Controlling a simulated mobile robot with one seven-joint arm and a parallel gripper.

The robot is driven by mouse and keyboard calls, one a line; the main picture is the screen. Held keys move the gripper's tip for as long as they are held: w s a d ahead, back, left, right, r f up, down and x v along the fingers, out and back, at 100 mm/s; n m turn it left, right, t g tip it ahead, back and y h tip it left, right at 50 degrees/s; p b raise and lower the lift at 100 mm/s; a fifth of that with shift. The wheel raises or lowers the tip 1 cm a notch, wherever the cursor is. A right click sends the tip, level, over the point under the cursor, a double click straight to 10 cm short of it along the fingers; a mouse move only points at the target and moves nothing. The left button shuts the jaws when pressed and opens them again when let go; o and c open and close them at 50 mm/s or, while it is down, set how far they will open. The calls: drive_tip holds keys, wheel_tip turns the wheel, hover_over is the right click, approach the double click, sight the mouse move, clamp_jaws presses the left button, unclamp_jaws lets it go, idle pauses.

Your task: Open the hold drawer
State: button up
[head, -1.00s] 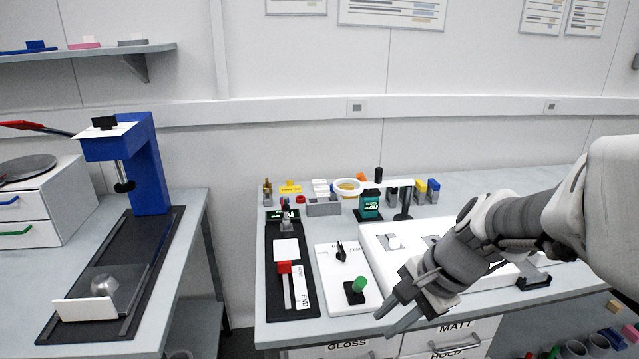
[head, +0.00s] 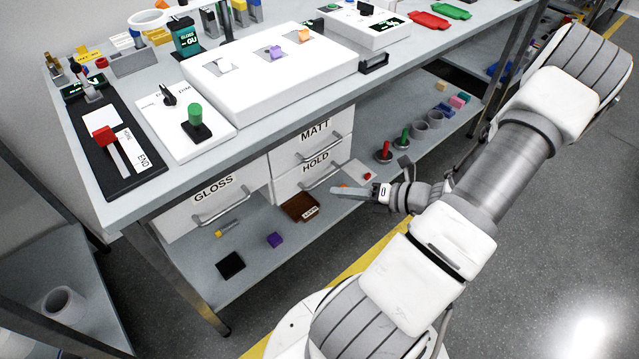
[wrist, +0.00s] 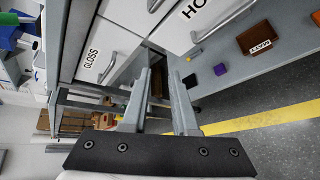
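The HOLD drawer (head: 290,188) is the lower right white drawer under the bench, below the MATT drawer (head: 312,135). Its front looks flush with the one above, so it appears closed. Its grey bar handle (head: 323,178) also shows at the top of the wrist view (wrist: 224,21), with part of the HOLD label. My gripper (head: 334,191) points left, just below and right of that handle in the head view, apart from it. In the wrist view my gripper (wrist: 166,72) has its two fingers apart with nothing between them.
The GLOSS drawer (head: 208,198) with its own handle is to the left. The lower shelf (head: 200,275) holds a brown tray (head: 300,207), a purple block (head: 275,240) and a black square (head: 231,264). Floor in front is open, with a yellow stripe (head: 372,258).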

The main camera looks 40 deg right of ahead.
drive_tip(key=s+d+f+m+t+h+b, duration=0.25)
drive_tip(key=d+f+m+t+h, duration=0.2)
drive_tip(key=f+m, duration=0.45)
drive_tip(key=m+h+b, duration=0.1)
drive_tip(key=b, duration=0.4)
approach(323, 179)
drive_tip(key=shift+g, duration=0.35)
drive_tip(key=x, duration=1)
clamp_jaws()
